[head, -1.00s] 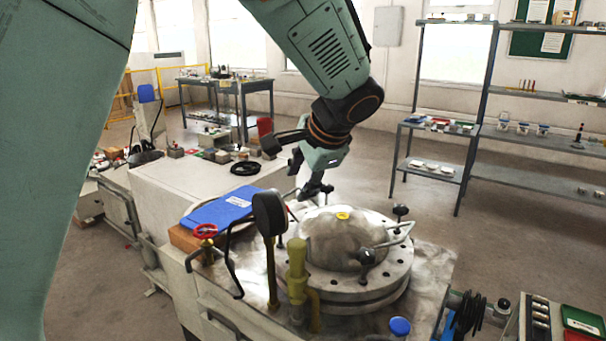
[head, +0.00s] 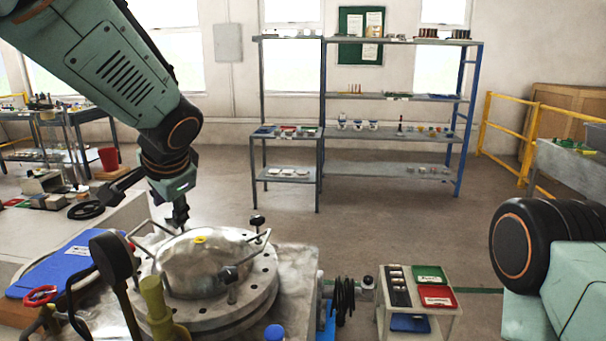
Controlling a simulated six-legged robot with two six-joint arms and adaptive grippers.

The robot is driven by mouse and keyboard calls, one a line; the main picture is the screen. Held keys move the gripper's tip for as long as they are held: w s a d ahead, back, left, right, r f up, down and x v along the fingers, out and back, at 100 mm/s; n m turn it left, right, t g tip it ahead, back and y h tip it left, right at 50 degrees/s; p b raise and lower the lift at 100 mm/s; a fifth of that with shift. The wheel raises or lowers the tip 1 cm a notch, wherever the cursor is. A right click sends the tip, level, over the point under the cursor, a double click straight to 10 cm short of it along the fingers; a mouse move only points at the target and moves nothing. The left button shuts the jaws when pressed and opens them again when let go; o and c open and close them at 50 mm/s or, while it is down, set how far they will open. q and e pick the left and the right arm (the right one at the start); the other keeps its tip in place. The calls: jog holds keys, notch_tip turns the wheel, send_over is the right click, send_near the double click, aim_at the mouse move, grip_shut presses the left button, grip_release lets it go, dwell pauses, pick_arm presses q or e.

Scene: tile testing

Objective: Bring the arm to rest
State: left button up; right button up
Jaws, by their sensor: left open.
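My left arm comes in from the upper left of the head view, green with a black wrist. Its gripper (head: 172,210) points down, open and with nothing seen in it, just above and behind the left side of a domed metal vessel lid (head: 206,262). I cannot tell whether the fingertips touch anything there. My right arm shows only as a black joint and green link at the right edge; its gripper is out of view.
The lid sits on a round bolted flange (head: 262,297) with upright handles. Shelves (head: 390,168) are at the back. Open floor (head: 400,225) lies between.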

pick_arm(q)
jog(key=s+d+f+n+h, duration=0.2)
jog(key=s+d+f, duration=0.15)
jog(key=f, duration=0.85)
jog(key=s+d+f+n+h, duration=0.25)
jog(key=s+f, duration=0.25)
jog(key=f, duration=0.7)
jog(key=s+a+f+n+g, duration=0.1)
jog(key=s+f, duration=0.4)
jog(key=s, duration=0.5)
jog(key=s+a+f+g, duration=0.1)
jog(key=s+f+g, duration=0.2)
jog(key=s+f, duration=0.3)
jog(key=s+a+f+n+g, duration=0.1)
jog(key=s+f, duration=0.5)
jog(key=s, duration=0.8)
jog(key=shift+s+n+g, duration=0.25)
jog(key=shift+n+g, duration=0.1)
jog(key=shift+g, duration=0.05)
